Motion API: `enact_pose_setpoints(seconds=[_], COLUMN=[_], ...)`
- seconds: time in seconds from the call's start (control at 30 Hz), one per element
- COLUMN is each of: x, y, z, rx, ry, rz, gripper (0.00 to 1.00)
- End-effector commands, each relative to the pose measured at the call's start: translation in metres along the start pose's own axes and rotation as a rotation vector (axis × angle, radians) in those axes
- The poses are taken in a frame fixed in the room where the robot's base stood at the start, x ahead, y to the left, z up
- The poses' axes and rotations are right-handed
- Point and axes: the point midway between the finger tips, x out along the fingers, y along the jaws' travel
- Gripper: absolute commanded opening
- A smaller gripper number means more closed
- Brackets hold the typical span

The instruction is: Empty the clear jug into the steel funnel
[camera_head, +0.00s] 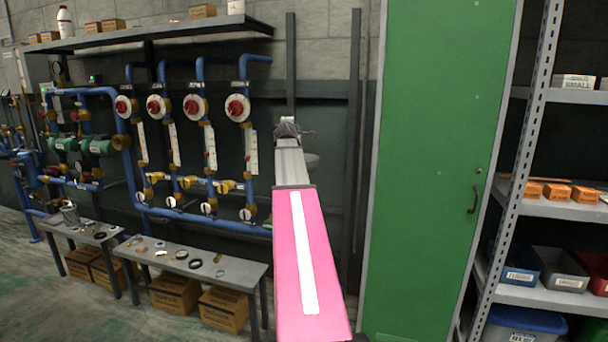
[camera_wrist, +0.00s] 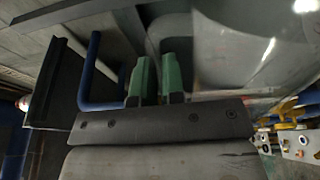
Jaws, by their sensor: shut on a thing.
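My gripper (camera_head: 288,130) is at the far end of my outstretched arm, in front of the wall in the head view. In the wrist view its green fingertips (camera_wrist: 158,80) are close together on a narrow grey part, which looks like the handle of the clear jug (camera_wrist: 255,45). The jug's see-through wall fills the upper right of that view. Its mouth and contents cannot be made out. In the head view the jug is mostly hidden by my arm. A small grey rounded shape (camera_head: 312,160) just right of the arm may be the steel funnel; I cannot tell.
Blue pipes with red-centred valves (camera_head: 195,107) line the wall to the left. A low bench (camera_head: 225,270) with small parts stands below, boxes (camera_head: 222,308) under it. A green cabinet (camera_head: 435,150) and a bin shelf (camera_head: 570,208) stand to the right. A high shelf (camera_head: 150,33) runs above the pipes.

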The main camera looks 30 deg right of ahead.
Motion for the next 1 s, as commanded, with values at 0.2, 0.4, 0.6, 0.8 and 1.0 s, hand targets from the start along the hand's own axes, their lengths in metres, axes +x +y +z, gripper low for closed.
enact_pose_setpoints(seconds=[0.2, 0.4, 0.6, 0.8, 1.0], x=[0.000, -0.001, -0.001, 0.000, -0.001], y=[0.004, -0.014, -0.012, -0.011, -0.023], z=[0.010, -0.028, -0.035, -0.049, -0.067], rx=[0.079, -0.209, -0.269, -0.328, -0.475], ry=[-0.005, 0.017, 0.016, 0.022, 0.031], rz=[0.000, 0.000, 0.002, 0.003, 0.003], gripper=[0.00, 0.00, 0.00, 0.00, 0.00])
